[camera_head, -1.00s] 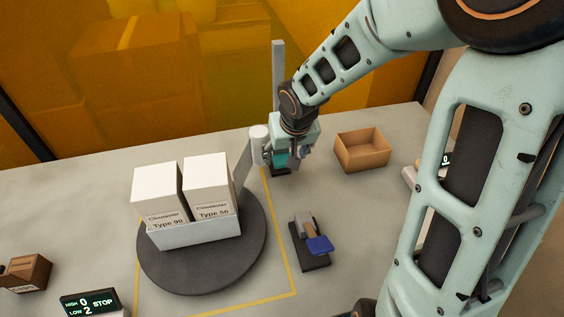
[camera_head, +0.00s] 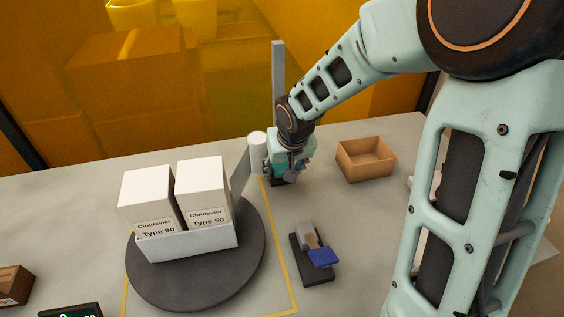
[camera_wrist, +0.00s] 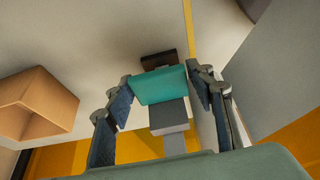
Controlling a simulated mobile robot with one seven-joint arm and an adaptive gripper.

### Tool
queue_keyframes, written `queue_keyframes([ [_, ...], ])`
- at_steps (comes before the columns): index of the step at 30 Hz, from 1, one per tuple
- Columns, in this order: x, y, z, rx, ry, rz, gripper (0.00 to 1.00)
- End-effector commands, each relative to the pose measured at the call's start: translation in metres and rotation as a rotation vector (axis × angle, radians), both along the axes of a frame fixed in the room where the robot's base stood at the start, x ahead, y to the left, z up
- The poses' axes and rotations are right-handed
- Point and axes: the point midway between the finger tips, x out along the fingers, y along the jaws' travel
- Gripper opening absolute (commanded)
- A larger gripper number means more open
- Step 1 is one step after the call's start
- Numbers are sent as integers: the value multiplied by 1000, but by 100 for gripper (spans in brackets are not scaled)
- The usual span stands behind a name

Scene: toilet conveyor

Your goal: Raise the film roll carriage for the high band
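The film roll (camera_head: 257,145) is a white upright cylinder beside the turntable, low by the tall grey mast (camera_head: 278,75). A pale sheet of film (camera_head: 241,172) runs from it towards the boxes. My gripper (camera_wrist: 160,75) is down at the mast's foot, pointing downward. In the wrist view, a teal block (camera_wrist: 160,85), seemingly the carriage's handle, lies between my two fingers, with a grey block (camera_wrist: 169,116) next to it. The fingers are spread to about the block's width; whether they press on it is unclear. My gripper hides much of the carriage in the head view.
Two white boxes (camera_head: 203,185) stand in a white tray (camera_head: 190,240) on the dark round turntable (camera_head: 240,270). An open cardboard box (camera_head: 365,160) is to the right. A device with a blue pedal (camera_head: 322,257) lies in front. A display (camera_head: 70,311) is cut off at bottom left.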

Motion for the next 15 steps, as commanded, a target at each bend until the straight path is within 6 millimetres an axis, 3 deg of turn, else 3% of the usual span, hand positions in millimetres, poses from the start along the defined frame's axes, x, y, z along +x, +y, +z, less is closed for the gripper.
queue_keyframes([
  [1, 0, 0, 0, 0, 0, 0, 41],
  [6, 0, 0, 0, 0, 0, 0, 23],
  [15, 0, 0, 11, 0, -1, 0, 23],
])
